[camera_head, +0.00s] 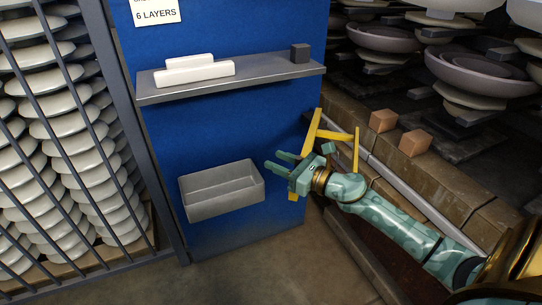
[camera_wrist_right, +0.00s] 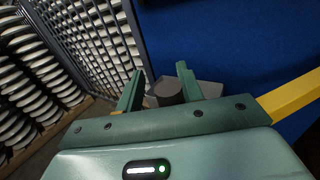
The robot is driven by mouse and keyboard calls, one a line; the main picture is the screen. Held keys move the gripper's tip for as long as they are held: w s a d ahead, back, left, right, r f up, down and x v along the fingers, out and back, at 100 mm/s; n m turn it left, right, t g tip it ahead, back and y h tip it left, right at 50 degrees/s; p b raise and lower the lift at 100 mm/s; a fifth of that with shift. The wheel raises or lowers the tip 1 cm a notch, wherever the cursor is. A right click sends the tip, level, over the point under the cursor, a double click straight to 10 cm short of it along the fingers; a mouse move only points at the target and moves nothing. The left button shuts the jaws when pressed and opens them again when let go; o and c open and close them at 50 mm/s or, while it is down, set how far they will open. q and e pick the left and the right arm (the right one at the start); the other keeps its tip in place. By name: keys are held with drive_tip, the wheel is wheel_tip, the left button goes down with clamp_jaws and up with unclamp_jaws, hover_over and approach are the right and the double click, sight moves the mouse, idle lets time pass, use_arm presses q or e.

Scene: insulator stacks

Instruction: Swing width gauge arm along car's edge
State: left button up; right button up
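The width gauge arm is a yellow bar frame (camera_head: 312,132) at the right side of the blue panel, beside the car's edge. Its bar also shows at the right of the right wrist view (camera_wrist_right: 296,96). My right gripper (camera_head: 272,160) is in front of the bar and hides part of it; the lower end shows beneath. In the wrist view the two fingers of my right gripper (camera_wrist_right: 160,72) stand apart, with a dark round knob (camera_wrist_right: 168,92) between them and small gaps beside it. The car's edge (camera_head: 400,186) runs along the right. My left gripper is out of view.
A grey shelf (camera_head: 240,82) on the blue panel (camera_head: 240,130) holds white blocks (camera_head: 195,70) and a dark cube (camera_head: 300,53). A grey bin (camera_head: 222,190) hangs below. Orange blocks (camera_head: 414,143) sit on the car. Barred insulator stacks (camera_head: 60,130) stand left. Floor (camera_head: 285,265) is clear.

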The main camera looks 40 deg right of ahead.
drive_tip(key=shift+a, duration=0.1)
drive_tip(key=shift+f, duration=0.1)
idle(0.3)
drive_tip(key=shift+s, duration=0.1)
drive_tip(key=shift+o, duration=0.2)
drive_tip(key=d+b+v, duration=0.1)
drive_tip(key=v, duration=0.5)
drive_tip(key=shift+s+f, duration=0.25)
drive_tip(key=o, duration=0.3)
drive_tip(key=shift+d+v, duration=0.15)
drive_tip(key=shift+v, duration=1.1)
drive_tip(key=shift+d+v, duration=0.15)
drive_tip(key=shift+v, duration=1.05)
drive_tip(key=shift+d+r+b+v, duration=0.1)
drive_tip(key=shift+b+v, duration=0.05)
drive_tip(key=shift+v, duration=0.7)
drive_tip(key=shift+d+r+b+v, duration=0.1)
drive_tip(key=shift+d+b+v, duration=0.05)
drive_tip(key=shift+v, duration=0.7)
drive_tip(key=c, duration=0.3)
drive_tip(key=v, duration=0.3)
drive_tip(key=shift+d+r, duration=0.15)
drive_tip(key=shift+r, duration=0.05)
drive_tip(key=shift+c, duration=0.2)
